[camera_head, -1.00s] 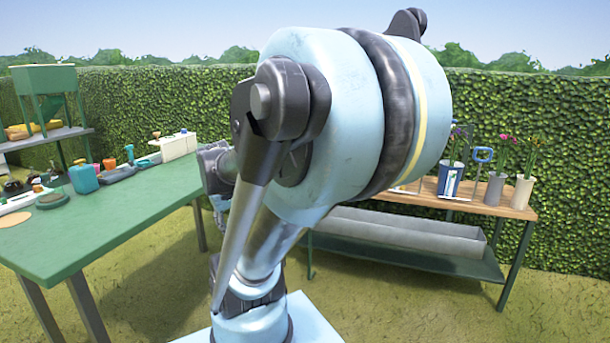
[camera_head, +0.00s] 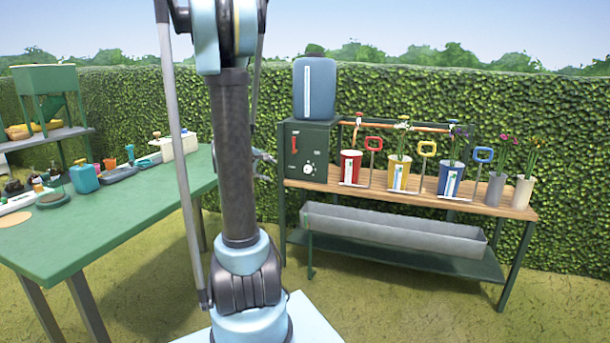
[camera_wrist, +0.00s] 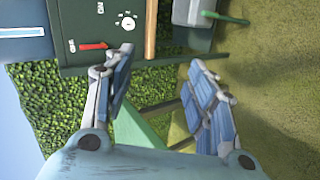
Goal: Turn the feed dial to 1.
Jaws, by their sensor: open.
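The feed dial (camera_head: 308,169) is a small round white knob with marks around it, on the front of a dark green box (camera_head: 321,140) on the wooden bench. In the wrist view, turned on its side, the dial (camera_wrist: 128,23) shows near the top, and the marks are too small to read. My gripper (camera_wrist: 160,60) is open and empty, its two blue-padded fingers spread, with the dial beyond the left finger. In the head view my gripper (camera_head: 268,158) shows small, left of the box and partly hidden behind my arm. It is apart from the dial.
A blue tank (camera_head: 315,88) stands on the box. Red, yellow and blue pots stand to the right on the bench (camera_head: 430,195). A grey trough (camera_head: 395,232) lies below. A green table (camera_head: 110,228) is at left.

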